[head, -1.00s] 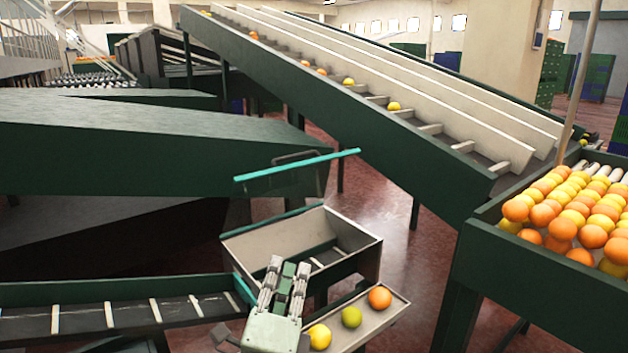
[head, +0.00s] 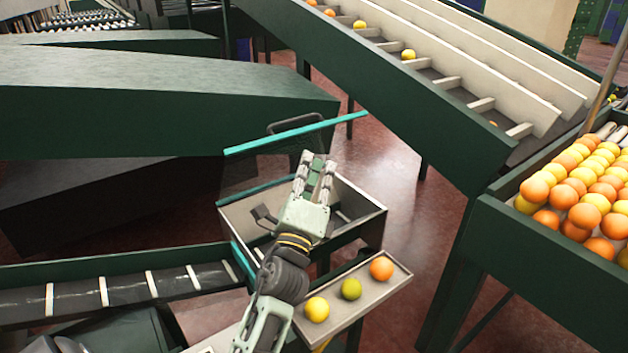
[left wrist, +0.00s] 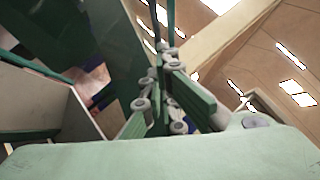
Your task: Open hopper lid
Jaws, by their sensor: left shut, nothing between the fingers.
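The hopper (head: 368,222) is an open-topped box with pale inner walls and a dark green outside, at the centre of the head view. Its lid (head: 250,149) has a teal edge and a dark handle (head: 284,125). The teal edge is well above the hopper's back rim, so the lid stands raised; the panel below it is hard to make out. My left gripper (head: 318,157) is shut and empty, over the hopper, with its fingertips just below the teal edge in the picture. I cannot tell whether they touch it. The left wrist view shows its fingers (left wrist: 172,90) close together.
A small tray (head: 394,283) in front of the hopper holds an orange, a green and a yellow fruit. A conveyor (head: 125,290) lies at left. An inclined conveyor (head: 400,110) runs behind. A fruit-filled bin (head: 540,245) stands at right. Red floor (head: 420,215) shows between them.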

